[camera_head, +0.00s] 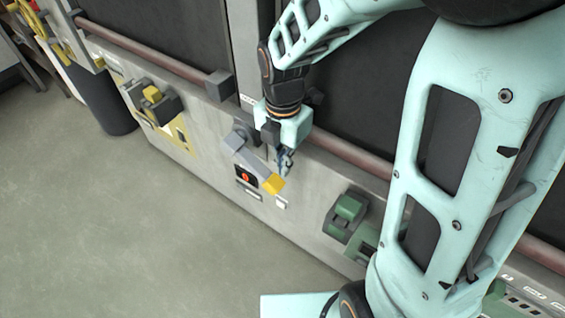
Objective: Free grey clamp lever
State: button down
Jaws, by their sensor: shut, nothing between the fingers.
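A grey lever (248,156) with a yellow end (273,184) is mounted on the front of the grey machine panel. It slants down to the right from a round grey pivot. My gripper (286,172) is shut and empty. In the picture its fingertips lie just right of the lever, above the yellow end. I cannot tell whether they touch the lever. My gripper's body partly covers the panel and the area beside the pivot.
A red button on a black plate (246,176) sits just below the lever. A green clamp block (347,209) is to the right, and a black and yellow one (152,97) to the left. A reddish rail (350,153) runs along the panel top. The floor (110,220) in front is clear.

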notch_tip(320, 180, up, 7)
jog(key=s+d+p, duration=0.2)
jog(key=p, duration=0.3)
jog(key=shift+s+d, duration=0.2)
jog(key=shift+d, duration=0.2)
jog(key=shift+f, duration=0.1)
